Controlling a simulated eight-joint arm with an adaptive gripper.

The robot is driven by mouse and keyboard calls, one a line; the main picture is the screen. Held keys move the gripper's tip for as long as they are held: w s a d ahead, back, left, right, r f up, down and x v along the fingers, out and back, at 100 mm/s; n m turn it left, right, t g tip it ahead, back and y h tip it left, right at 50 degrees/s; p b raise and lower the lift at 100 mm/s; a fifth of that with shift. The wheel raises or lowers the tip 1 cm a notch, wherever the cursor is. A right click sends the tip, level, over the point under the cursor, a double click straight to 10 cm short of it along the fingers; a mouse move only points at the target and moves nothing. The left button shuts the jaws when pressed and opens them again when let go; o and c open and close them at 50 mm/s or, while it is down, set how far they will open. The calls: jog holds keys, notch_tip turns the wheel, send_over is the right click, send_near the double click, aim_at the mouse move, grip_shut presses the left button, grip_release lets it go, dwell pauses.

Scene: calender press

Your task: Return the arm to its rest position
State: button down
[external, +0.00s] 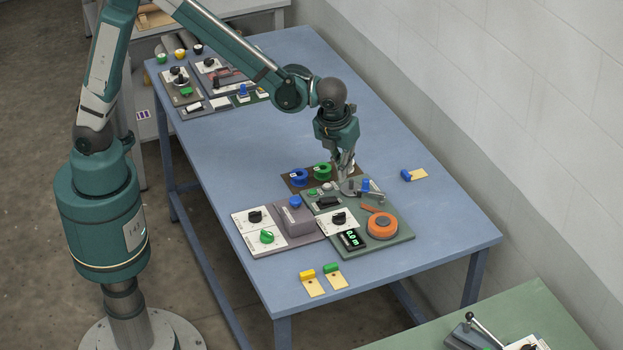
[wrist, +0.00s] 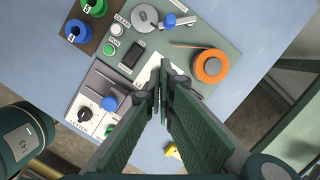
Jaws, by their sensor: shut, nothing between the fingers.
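My gripper (external: 345,172) is shut and empty, pointing down just above the rear part of the green-grey control panel (external: 402,232). It also shows in the wrist view (wrist: 164,92), its two fingertips together over a white dial plate on the panel. My arm reaches across the blue table (external: 240,133) from its base at the left. In the external view I cannot tell whether the fingertips touch anything on the panel.
Around my gripper are blue and green spools (external: 322,171), an orange reel (external: 382,225), a digital display (external: 350,239) and a grey box with a blue knob (external: 296,203). Tagged blocks (external: 312,283) lie in front. More panels stand at the far left. The table's middle is clear. A wall (external: 480,100) runs along the right.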

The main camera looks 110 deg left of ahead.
jog(key=s+d+r+n+t+h+b, duration=0.1)
jog(key=s+d+r+n, duration=0.35)
jog(key=s, duration=0.25)
jog(key=s+d+r+n+t+b, duration=0.1)
jog(key=s+d+r+n+t, duration=0.1)
jog(key=s+d+r+n, duration=0.35)
jog(key=s+d+r+n+t+h, duration=0.15)
jog(key=s+d+n, duration=0.3)
jog(key=s, duration=0.45)
jog(key=s+d+n+t, duration=0.1)
jog(key=s+d+n, duration=0.1)
jog(key=s, duration=0.3)
jog(key=s+d+f+n+t+b, duration=0.1)
jog(key=s+d+n, duration=0.2)
jog(key=s, duration=0.1)
jog(key=shift+s+d+f, duration=0.25)
jog(key=shift+s, duration=0.15)
jog(key=c, duration=3.1)
grip_release()
jog(key=shift+n, duration=0.25)
jog(key=shift+c, duration=0.2)
